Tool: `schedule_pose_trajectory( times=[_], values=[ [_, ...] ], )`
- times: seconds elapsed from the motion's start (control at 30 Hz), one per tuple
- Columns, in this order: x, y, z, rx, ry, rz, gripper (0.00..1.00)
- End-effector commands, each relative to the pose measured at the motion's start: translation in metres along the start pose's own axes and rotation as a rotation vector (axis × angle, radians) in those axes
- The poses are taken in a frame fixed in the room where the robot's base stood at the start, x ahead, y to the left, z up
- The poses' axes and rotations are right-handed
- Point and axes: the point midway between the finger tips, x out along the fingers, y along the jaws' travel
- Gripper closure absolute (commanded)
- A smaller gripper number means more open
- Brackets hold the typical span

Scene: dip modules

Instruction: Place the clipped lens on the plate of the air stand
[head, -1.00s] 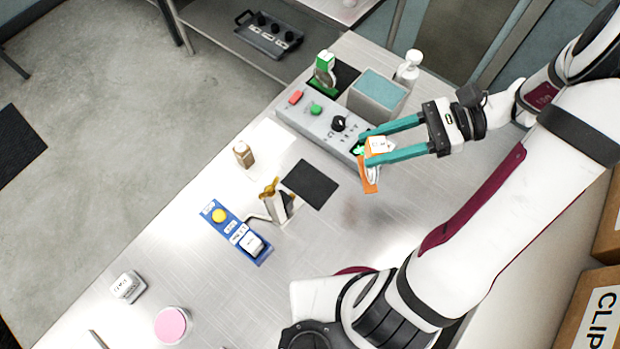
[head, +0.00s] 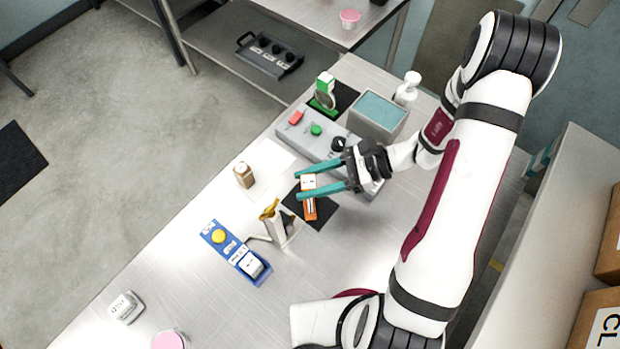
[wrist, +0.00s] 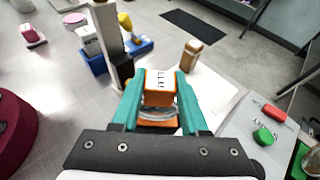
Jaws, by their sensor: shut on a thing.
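My gripper (head: 309,183) has long teal fingers shut on an orange clip with a white lettered label, the clipped lens (head: 309,204). In the wrist view the clipped lens (wrist: 158,92) sits between the fingertips, with a clear round disc under the label. In the head view it appears over the black mat (head: 327,217); its height above it is hard to tell. A small upright stand with a gold top (head: 281,226) is just left of the mat. I cannot tell which fixture is the air stand, and its plate is not identifiable.
A blue base (head: 232,250) with a yellow button is at left. A grey console (head: 315,143) with red and green buttons is behind my gripper. A green holder (head: 324,98), grey bin (head: 378,112), white bottle (head: 407,92) and brown bottle (head: 243,175) stand about.

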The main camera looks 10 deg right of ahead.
Motion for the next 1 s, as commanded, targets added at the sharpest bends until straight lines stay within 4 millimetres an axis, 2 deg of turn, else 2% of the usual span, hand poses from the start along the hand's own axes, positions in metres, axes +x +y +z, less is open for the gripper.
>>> schedule_pose_trajectory(
  times=[0.03, 0.07, 0.2, 0.57, 0.67, 1.0],
  values=[
    [0.001, 0.000, -0.001, 0.001, 0.000, 0.000, 1.00],
    [0.000, 0.000, -0.001, 0.000, 0.000, 0.000, 0.51],
    [0.000, 0.000, -0.001, 0.000, 0.000, 0.000, 0.26],
    [0.000, 0.000, -0.001, 0.000, 0.000, 0.000, 0.26],
    [-0.006, 0.000, 0.001, -0.002, 0.000, -0.001, 0.26],
    [-0.095, 0.000, 0.001, -0.002, 0.002, -0.004, 0.26]
  ],
)
